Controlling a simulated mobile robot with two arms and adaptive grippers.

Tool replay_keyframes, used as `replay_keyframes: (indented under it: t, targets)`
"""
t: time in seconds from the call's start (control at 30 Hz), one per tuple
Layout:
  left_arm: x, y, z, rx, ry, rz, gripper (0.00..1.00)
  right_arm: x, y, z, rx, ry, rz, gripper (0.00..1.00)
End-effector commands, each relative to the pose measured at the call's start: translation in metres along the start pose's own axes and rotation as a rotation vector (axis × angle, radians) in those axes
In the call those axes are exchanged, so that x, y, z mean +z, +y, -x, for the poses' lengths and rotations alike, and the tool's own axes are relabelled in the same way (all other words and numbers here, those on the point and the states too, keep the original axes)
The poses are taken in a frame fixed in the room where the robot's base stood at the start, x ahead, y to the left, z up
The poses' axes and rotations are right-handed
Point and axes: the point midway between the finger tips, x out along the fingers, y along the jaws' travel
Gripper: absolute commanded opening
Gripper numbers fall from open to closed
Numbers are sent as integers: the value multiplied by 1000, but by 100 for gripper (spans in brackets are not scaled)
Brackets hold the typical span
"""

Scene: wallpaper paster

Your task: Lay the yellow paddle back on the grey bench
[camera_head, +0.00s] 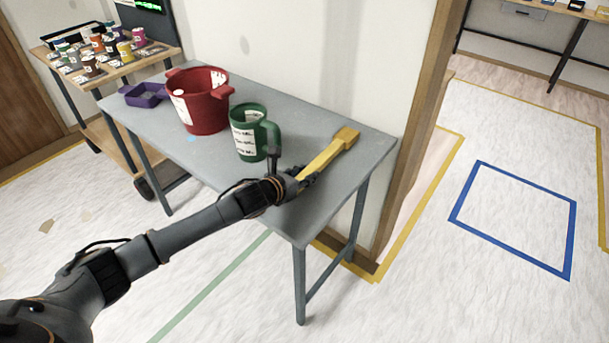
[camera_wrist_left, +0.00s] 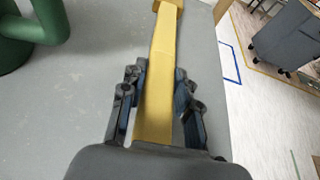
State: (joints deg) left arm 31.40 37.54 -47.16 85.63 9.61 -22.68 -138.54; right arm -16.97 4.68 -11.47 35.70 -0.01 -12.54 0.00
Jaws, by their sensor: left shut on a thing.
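The yellow paddle (camera_head: 327,155) is at the right part of the grey bench (camera_head: 220,165), its wider end pointing to the back right. My left gripper (camera_head: 304,180) is shut on the paddle's near end. The left wrist view shows the paddle (camera_wrist_left: 160,75) running away between the two fingers of my left gripper (camera_wrist_left: 157,88), over the grey bench top (camera_wrist_left: 95,105). I cannot tell whether the paddle touches the bench top or is just above it. My right gripper is in neither view.
A green mug (camera_head: 247,137) stands left of the paddle, close to my left gripper. A red bucket (camera_head: 203,105) and a purple tray (camera_head: 143,95) are farther left on the bench. A wooden cart with several cups (camera_head: 95,65) stands behind.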

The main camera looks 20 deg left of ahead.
Motion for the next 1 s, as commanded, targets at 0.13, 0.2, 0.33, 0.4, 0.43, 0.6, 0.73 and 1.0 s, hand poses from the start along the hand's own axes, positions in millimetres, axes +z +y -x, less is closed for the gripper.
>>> replay_keyframes:
  t: [0.13,0.2,0.33,0.4,0.43,0.6,0.73,1.0]
  targets:
    - [-7,0,-1,3,9,0,0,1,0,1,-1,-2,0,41]
    - [-8,0,-1,3,10,-1,0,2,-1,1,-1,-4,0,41]
    - [-9,0,-1,3,13,0,52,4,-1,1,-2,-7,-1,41]
    - [-8,0,-1,3,11,0,54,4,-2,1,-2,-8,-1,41]
    - [-8,0,-1,3,11,0,54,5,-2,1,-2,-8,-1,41]
    - [-7,0,-1,2,9,0,54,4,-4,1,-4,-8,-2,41]
    - [-10,0,-2,2,9,1,54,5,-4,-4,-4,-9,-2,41]
    - [-10,2,32,3,10,-5,54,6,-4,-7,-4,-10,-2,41]
